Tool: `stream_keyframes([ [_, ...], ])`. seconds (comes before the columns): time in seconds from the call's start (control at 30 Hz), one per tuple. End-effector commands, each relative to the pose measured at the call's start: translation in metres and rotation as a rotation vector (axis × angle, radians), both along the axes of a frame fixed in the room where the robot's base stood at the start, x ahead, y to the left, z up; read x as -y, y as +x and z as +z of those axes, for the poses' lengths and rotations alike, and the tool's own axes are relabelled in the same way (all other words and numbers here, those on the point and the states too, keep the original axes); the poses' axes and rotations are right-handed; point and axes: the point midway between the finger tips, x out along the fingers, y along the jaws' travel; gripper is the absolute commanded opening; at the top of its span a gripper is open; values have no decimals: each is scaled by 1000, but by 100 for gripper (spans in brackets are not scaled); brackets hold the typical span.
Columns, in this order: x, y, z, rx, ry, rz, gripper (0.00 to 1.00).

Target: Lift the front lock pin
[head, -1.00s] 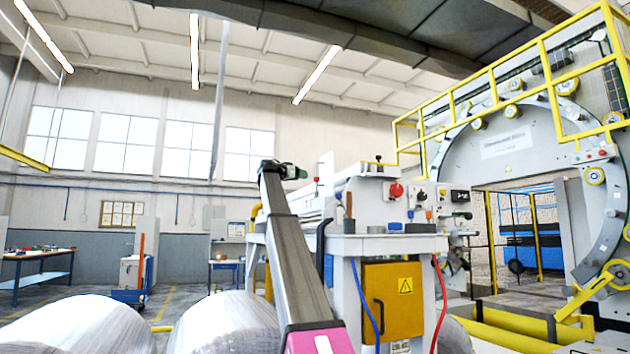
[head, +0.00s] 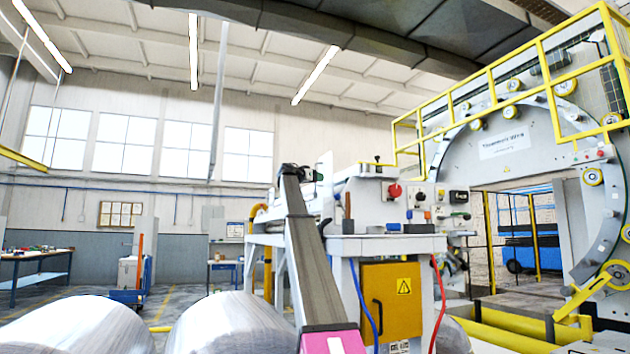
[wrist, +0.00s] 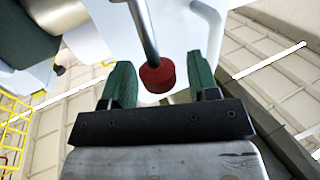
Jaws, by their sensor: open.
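In the wrist view a red knob (wrist: 157,78) on a grey metal rod sits between the two green fingers of my gripper (wrist: 160,64). It looks like the head of a lock pin; I cannot tell for certain that it is the front one. The fingers are apart, one on each side of the knob, with visible gaps. In the head view my gripper (head: 303,172) is at the left upper end of the white machine (head: 392,246). The red knob cannot be made out there, behind or beside the gripper.
Wrapped coils (head: 225,322) lie at the lower left. The machine carries a yellow cabinet door (head: 390,300), a red button (head: 394,190) and hanging hoses. A large ring wrapper (head: 500,150) with yellow railings stands at the right.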

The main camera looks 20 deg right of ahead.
Motion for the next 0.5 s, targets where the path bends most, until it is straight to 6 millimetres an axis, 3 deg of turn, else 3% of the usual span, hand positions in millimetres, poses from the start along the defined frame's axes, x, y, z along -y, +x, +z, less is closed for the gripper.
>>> stream_keyframes([
  [0.17, 0, 0, 0, 0, 0, 0, 55],
  [0.27, 0, 0, 0, 0, 0, 0, 29],
  [0.33, 0, 0, 0, 0, 0, 0, 6],
  [0.37, 0, 0, 0, 0, 0, 0, 0],
  [0.5, 0, 0, 3, 0, 0, 0, 0],
])
